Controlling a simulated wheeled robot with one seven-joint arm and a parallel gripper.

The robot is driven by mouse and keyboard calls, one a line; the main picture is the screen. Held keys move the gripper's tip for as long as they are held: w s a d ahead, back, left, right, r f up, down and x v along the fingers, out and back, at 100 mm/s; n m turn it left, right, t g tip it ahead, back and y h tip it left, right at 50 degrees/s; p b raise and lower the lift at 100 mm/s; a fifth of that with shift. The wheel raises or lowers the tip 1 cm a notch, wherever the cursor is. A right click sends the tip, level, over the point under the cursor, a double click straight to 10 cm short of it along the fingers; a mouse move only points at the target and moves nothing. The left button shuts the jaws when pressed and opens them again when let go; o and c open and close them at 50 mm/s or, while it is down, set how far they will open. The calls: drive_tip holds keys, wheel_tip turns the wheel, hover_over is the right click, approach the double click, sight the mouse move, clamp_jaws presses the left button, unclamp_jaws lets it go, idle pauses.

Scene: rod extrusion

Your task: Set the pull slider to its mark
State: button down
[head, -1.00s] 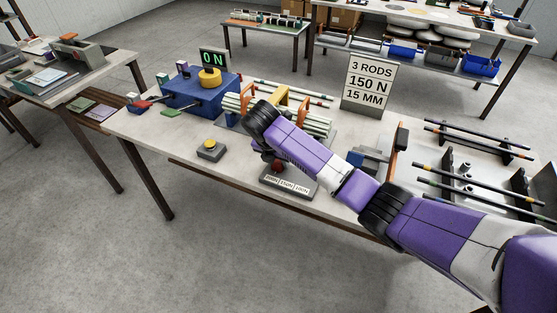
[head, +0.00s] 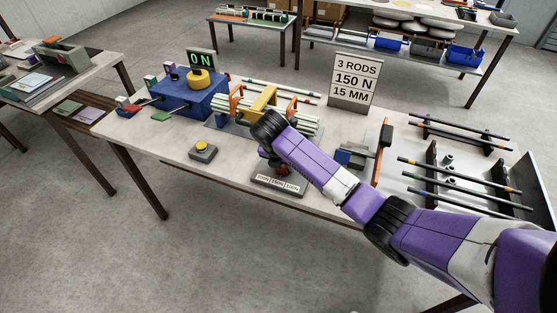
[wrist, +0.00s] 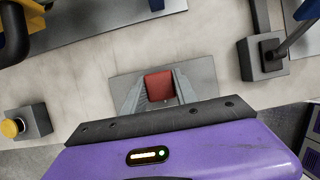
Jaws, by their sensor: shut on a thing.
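The pull slider is a low grey block (head: 267,190) at the front edge of the bench, with a white label strip reading 200N, 150N and 100N from left to right. Its red knob (head: 284,170) stands behind the strip, around the 150N to 100N labels; the exact mark cannot be told. In the wrist view the red knob (wrist: 159,86) sits between the two grey fingers of my gripper (wrist: 159,97), which is shut on it. In the head view my wrist partly hides the knob and fingers. The sign (head: 355,80) reads 3 RODS, 150 N, 15 MM.
A blue machine (head: 187,98) with a 0 N display (head: 200,60) stands at the left. A yellow button box (head: 202,150) is left of the slider. The rod fixture (head: 262,100) is behind it, and rod racks (head: 466,170) stand at the right.

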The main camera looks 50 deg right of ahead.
sight(280, 178)
drive_tip(key=c, duration=1)
unclamp_jaws()
drive_tip(key=shift+o, duration=0.2)
drive_tip(key=v, duration=0.7)
drive_tip(key=shift+r, duration=0.35)
drive_tip(key=shift+a, duration=0.15)
